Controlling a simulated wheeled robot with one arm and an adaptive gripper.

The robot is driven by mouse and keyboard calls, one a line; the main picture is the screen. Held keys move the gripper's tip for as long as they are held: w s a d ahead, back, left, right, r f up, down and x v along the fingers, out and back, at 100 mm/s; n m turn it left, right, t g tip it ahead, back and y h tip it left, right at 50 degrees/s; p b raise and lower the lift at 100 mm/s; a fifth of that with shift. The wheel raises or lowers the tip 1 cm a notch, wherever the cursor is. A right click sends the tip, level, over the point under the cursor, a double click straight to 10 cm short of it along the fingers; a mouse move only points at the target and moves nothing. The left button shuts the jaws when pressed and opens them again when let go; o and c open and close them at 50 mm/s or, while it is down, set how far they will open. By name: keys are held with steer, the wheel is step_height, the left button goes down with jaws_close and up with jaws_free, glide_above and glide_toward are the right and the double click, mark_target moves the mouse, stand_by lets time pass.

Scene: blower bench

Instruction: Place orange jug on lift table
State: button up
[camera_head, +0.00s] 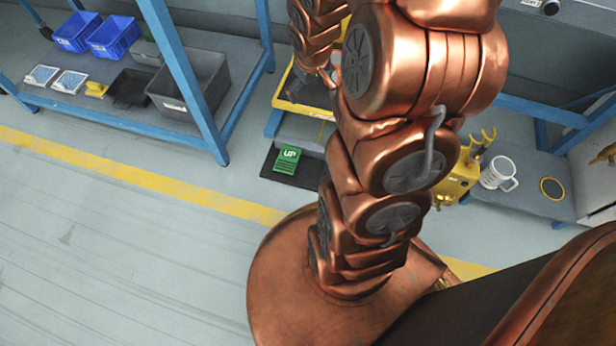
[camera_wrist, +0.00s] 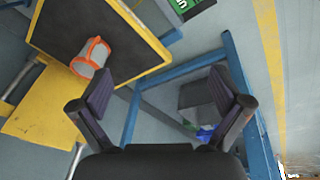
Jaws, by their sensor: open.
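The orange jug (camera_wrist: 92,57), with a pale body and orange trim, stands on the dark top of the yellow-edged lift table (camera_wrist: 118,30) in the wrist view. It is near the table's edge. My gripper (camera_wrist: 162,80) is open and empty, and the jug is outside the fingers, up and left of the left fingertip. In the head view, my arm hides most of the lift table (camera_head: 303,96). Only a small orange patch, likely the jug (camera_head: 336,57), shows beside the arm.
A green UP pedal (camera_head: 287,160) lies on the floor before the lift table. A blue-framed shelf with blue bins (camera_head: 113,37) and a grey crate (camera_head: 190,84) stands at left. A white mug (camera_head: 498,174) stands on a grey surface at right. The left floor is clear.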

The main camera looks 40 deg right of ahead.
steer(key=s+a+r+g+y, duration=0.1)
steer(key=s+a+r+g, duration=0.2)
steer(key=s+a, duration=0.7)
steer(key=s+a+r+g, duration=0.3)
steer(key=s+a+r, duration=0.5)
steer(key=s, duration=0.6)
steer(key=shift+s+a+y, duration=0.35)
steer(key=shift+a+y, duration=0.05)
steer(key=shift+a, duration=0.75)
